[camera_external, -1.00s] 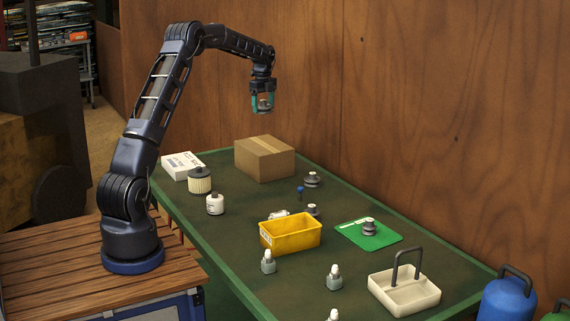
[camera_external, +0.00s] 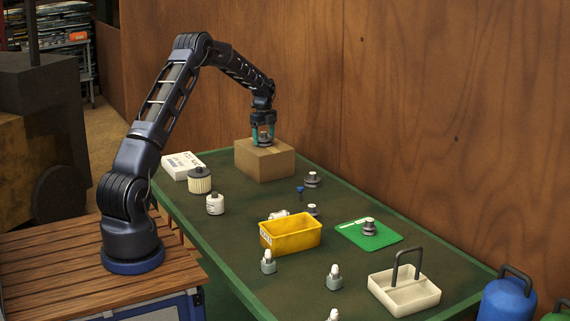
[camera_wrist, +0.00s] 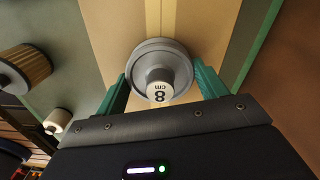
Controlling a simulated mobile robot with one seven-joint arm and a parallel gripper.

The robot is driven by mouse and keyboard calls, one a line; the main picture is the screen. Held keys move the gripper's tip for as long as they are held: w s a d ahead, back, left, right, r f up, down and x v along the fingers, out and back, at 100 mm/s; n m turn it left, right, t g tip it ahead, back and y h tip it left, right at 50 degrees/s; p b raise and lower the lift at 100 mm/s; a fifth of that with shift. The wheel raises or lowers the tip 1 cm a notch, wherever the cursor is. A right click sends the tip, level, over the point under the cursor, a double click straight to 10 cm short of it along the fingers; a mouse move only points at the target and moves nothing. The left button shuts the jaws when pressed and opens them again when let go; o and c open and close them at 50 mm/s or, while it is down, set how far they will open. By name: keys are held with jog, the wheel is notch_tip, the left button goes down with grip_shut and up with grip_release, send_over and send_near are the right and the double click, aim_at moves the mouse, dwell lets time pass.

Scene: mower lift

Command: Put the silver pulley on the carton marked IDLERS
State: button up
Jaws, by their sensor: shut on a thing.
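My gripper (camera_external: 263,133) is shut on a silver-grey pulley (camera_wrist: 160,72) with a white hub cap reading "8 cm". The teal fingers grip it from two sides in the wrist view. The pulley is directly over the top of a brown carton (camera_external: 262,165), which also fills the middle of the wrist view (camera_wrist: 110,30). I cannot tell whether the pulley touches the carton. No IDLERS marking is readable on the carton's visible sides.
Other pulleys stand beside the carton (camera_external: 312,180), behind the yellow bin (camera_external: 296,239) and on the green mat (camera_external: 385,240). A white box (camera_external: 183,166), a ribbed filter (camera_external: 199,181) and a white canister (camera_external: 215,204) are left of the carton. A wooden wall rises behind.

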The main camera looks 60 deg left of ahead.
aim_at(264, 132)
jog(key=shift+f, duration=0.15)
jog(key=o, duration=1.2)
jog(key=shift+c, duration=0.2)
notch_tip(264, 132, up, 12)
jog(key=s+d+r+n, duration=0.2)
jog(key=d+r, duration=0.4)
jog(key=d, duration=0.2)
jog(key=s+d+r+n, duration=0.1)
jog(key=s+d+r, duration=0.2)
jog(key=d+r, duration=0.45)
jog(key=s+d+r+n+t+y, duration=0.1)
jog(key=s+d+r+n, duration=0.15)
jog(key=s+d, duration=0.45)
jog(key=s+d+r+n+t, duration=0.1)
jog(key=s+d+r, duration=0.3)
jog(key=d, duration=0.5)
jog(key=s+d+r+n+t, duration=0.1)
jog(key=s+d+n, duration=0.1)
jog(key=s+d, duration=0.45)
jog(key=s+d+r+n, duration=0.15)
jog(key=s+d, duration=0.25)
jog(key=s, duration=0.5)
jog(key=s+d+f+n, duration=0.2)
jog(key=s+d+f, duration=0.1)
jog(key=s, duration=0.5)
jog(key=s+d+f+n+t+h, duration=0.1)
jog(key=s+d+f+n, duration=0.2)
jog(key=s, duration=0.5)
jog(key=shift+f+t, duration=0.3)
jog(key=shift+f, duration=0.55)
